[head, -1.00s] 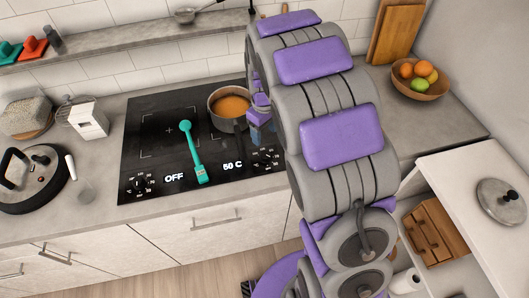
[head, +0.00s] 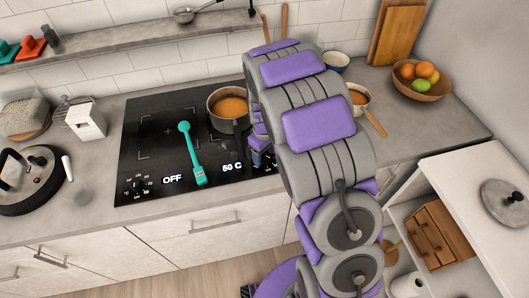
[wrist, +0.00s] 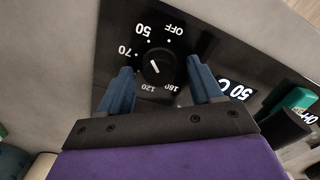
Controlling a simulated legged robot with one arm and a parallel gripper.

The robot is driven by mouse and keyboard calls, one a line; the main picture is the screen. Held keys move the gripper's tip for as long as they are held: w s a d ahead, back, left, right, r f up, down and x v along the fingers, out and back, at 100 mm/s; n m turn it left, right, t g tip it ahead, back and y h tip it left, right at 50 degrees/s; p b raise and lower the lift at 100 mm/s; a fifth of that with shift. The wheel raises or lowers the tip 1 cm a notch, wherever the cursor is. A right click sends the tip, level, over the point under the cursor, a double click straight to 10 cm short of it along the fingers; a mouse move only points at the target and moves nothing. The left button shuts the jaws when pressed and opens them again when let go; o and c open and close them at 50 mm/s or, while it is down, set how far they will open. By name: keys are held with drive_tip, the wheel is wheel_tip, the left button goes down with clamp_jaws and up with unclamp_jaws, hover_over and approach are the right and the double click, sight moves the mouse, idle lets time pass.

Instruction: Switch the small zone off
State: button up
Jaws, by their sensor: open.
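The cooktop (head: 150,125) is black with two display readings, OFF at left and what looks like 50 C at right. The right knob (wrist: 158,66) is black and round, with a dial marked OFF, 50, 70, 120 and 180. In the wrist view its white mark points away from OFF, roughly towards the 50 and 70 side. My gripper (wrist: 160,72) is open, its two blue fingers on either side of this knob; contact cannot be told. In the head view my gripper (head: 258,152) is at the cooktop's right side, partly hiding this knob. The left knob (head: 138,188) stands beside the OFF reading.
A pot of orange soup (head: 228,106) stands on the cooktop close behind my gripper. A teal utensil (head: 191,150) lies across the cooktop's middle. A lidded black pan (head: 30,175) is at left. A fruit bowl (head: 421,82) and a small pan (head: 358,100) are at right.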

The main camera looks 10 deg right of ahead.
drive_tip(key=c, duration=1.1)
drive_tip(key=shift+o, duration=0.2)
drive_tip(key=shift+m+p, duration=0.3)
drive_tip(key=m+p, duration=0.3)
drive_tip(key=m, duration=0.1)
drive_tip(key=shift+r, duration=0.15)
drive_tip(key=shift+d+m+p, duration=0.1)
drive_tip(key=shift+m+p, duration=1.05)
drive_tip(key=shift+m, duration=0.95)
drive_tip(key=o, duration=1.1)
drive_tip(key=shift+c, duration=0.2)
